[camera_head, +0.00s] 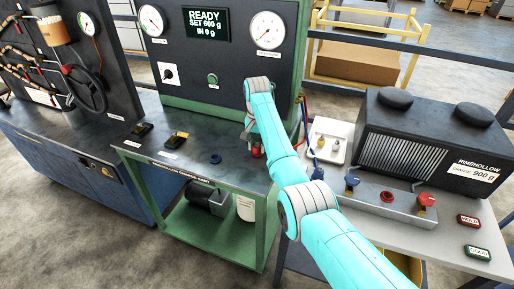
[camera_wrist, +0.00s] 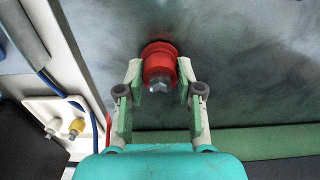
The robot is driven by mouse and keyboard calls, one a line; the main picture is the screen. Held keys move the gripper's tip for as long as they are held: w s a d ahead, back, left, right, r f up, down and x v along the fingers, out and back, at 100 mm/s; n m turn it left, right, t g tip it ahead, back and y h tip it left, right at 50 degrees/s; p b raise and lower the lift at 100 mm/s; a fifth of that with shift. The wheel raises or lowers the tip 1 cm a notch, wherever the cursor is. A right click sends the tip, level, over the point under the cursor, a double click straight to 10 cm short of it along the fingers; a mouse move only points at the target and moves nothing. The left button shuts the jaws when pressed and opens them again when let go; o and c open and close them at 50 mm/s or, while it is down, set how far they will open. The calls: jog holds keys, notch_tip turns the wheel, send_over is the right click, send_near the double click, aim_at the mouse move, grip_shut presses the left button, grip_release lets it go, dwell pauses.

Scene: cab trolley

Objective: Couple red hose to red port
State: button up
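The red hose coupling (camera_wrist: 158,62) stands on the dark bench top, its metal tip facing the wrist camera. My gripper (camera_wrist: 160,72) is open, with one finger on each side of the coupling. I cannot tell whether the fingertips touch it. A red ring-shaped port (camera_head: 387,196) sits on the grey block at the right, between a blue knob (camera_head: 352,181) and a red knob (camera_head: 426,200). A blue fitting (camera_head: 318,172) is at the block's left end.
A blue ring (camera_head: 216,158) lies on the green-framed bench. Blue and red hoses hang beside the gauge panel (camera_head: 235,50). A white tray (camera_head: 330,128) with brass fittings stands right of the bench. The black Rimehollow unit (camera_head: 430,135) rises behind the block.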

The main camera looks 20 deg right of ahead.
aim_at(257, 141)
grip_shut()
jog(key=shift+r, duration=0.1)
jog(key=shift+r, duration=2.9)
